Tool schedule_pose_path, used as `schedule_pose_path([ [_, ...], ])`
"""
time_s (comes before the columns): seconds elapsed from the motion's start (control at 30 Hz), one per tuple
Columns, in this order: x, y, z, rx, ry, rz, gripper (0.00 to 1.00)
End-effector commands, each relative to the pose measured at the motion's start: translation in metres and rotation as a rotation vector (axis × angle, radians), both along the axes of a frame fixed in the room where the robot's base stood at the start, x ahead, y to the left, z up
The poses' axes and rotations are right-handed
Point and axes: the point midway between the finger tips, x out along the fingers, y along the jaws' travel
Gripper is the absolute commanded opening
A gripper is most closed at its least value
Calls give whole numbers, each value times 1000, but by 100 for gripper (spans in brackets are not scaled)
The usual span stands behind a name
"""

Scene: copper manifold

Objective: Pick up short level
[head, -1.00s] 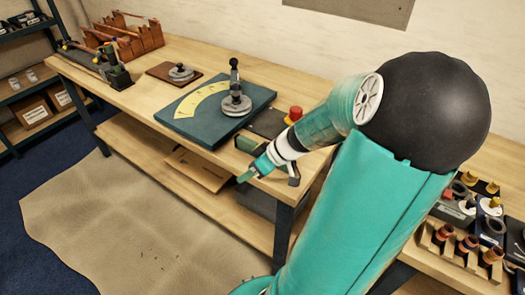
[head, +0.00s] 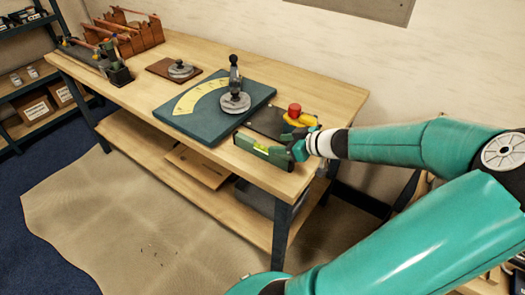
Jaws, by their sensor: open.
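The short level (head: 264,153) is a green bar with a small yellow-green vial. It sits near the front right edge of the workbench in the head view. My gripper (head: 293,151) is at the right end of the level, reaching in from the right. It is open. Its fingers overlap the level's right end in the picture, and I cannot tell whether they touch it or sit around it.
A blue plate (head: 182,125) with a yellow scale and round metal fitting lies left of the level. Behind the level are a dark plate (head: 262,121) and a red-topped yellow object (head: 300,119). The workbench's front edge is close. Wooden racks (head: 137,33) stand far left.

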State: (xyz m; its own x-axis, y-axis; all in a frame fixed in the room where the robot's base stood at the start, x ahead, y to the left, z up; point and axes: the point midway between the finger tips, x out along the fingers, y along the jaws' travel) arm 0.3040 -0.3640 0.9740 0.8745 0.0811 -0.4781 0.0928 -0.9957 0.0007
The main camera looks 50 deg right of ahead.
Motion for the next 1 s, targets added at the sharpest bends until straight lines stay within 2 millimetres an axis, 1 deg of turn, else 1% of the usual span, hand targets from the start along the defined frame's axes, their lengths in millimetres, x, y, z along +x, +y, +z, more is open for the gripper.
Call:
schedule_pose_path([
  [0.03, 8, 2, -4, 2, -1, 4, 47],
  [0.1, 17, 2, -8, 2, -3, 4, 47],
  [0.2, 25, 3, -14, 1, -1, 2, 47],
  [0.37, 32, 3, -19, 1, 1, 0, 47],
  [0.57, 54, 11, -38, 5, -1, 4, 47],
  [0.7, 67, 10, -44, 2, 0, 1, 47],
  [0.97, 70, 10, -46, 0, 1, -1, 47],
  [1.0, 70, 10, -46, 0, 1, -1, 43],
])
